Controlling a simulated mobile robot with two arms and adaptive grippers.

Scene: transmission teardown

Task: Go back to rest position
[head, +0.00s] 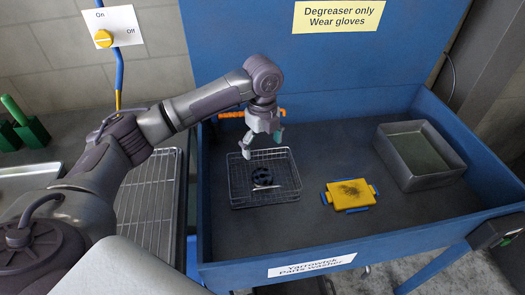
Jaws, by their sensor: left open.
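My left arm comes in from the left, and its gripper (262,146) hangs over the back edge of a wire basket (290,182) in the blue parts washer. The gripper is open and points down, with nothing seen between its fingers. A dark round part (262,177) lies in the basket, with a small light metal piece beside it. My right gripper is not in view.
The blue washer (330,249) has raised walls and a tall back panel. A wire rack (150,205) lies left of the washer. An orange nozzle (232,114) is behind the gripper.

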